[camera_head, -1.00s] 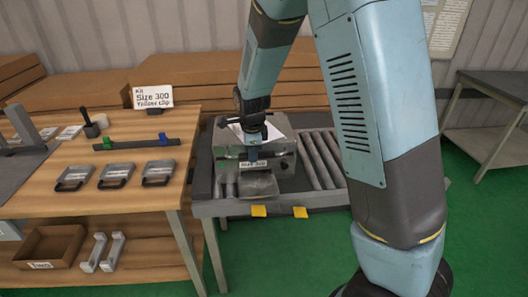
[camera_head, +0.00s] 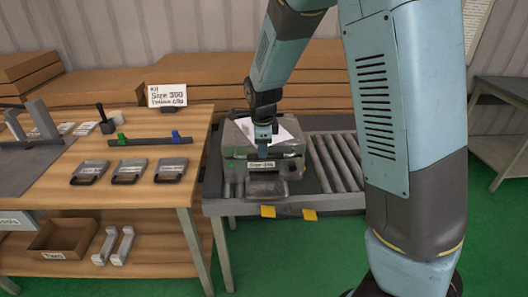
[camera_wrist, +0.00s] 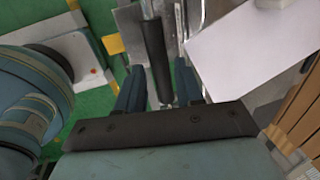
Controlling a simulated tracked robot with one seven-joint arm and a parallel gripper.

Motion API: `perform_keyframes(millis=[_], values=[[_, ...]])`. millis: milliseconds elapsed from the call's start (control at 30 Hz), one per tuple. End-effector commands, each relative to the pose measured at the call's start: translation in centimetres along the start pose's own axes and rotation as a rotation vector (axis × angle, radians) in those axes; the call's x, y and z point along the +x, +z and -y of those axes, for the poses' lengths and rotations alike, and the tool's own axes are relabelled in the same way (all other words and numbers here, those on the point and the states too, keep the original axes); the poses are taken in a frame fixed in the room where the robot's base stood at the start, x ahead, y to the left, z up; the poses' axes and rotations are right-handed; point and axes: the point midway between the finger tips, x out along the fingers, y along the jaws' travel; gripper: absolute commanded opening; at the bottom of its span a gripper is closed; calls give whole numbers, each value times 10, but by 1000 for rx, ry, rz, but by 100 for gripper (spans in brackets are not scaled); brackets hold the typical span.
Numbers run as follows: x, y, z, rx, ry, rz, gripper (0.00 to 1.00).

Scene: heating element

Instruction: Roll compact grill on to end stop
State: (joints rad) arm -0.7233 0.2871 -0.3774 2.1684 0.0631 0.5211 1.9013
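The compact grill (camera_head: 235,143), a grey metal box with a white sheet on top and a size label on its front, sits at the left of the roller conveyor (camera_head: 333,166). My gripper (camera_head: 264,152) points down at the grill's front upper edge. In the wrist view, my gripper (camera_wrist: 158,88) has its two blue fingers apart, with a dark handle bar (camera_wrist: 155,55) lying between them. A gap shows beside the bar, so I see no firm grip. I cannot make out an end stop; my arm covers the conveyor's right part.
A wooden workbench (camera_head: 100,215) stands left of the conveyor, with several grey handled plates (camera_head: 127,170) and a sign (camera_head: 167,95). Flat cardboard stacks (camera_head: 310,95) lie behind. Two yellow tabs (camera_head: 268,211) hang at the conveyor's front edge. Rollers right of the grill look bare.

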Motion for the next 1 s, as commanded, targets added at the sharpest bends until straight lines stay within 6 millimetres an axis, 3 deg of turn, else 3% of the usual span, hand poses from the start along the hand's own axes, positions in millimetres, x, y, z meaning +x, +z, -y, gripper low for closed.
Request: perform_keyframes(millis=[500, 700, 1000], values=[[-92, 1, 1, -2, -5, 3, 36], [-107, 2, 1, -2, -5, 3, 36], [-109, 2, 1, -2, -3, 2, 36]])
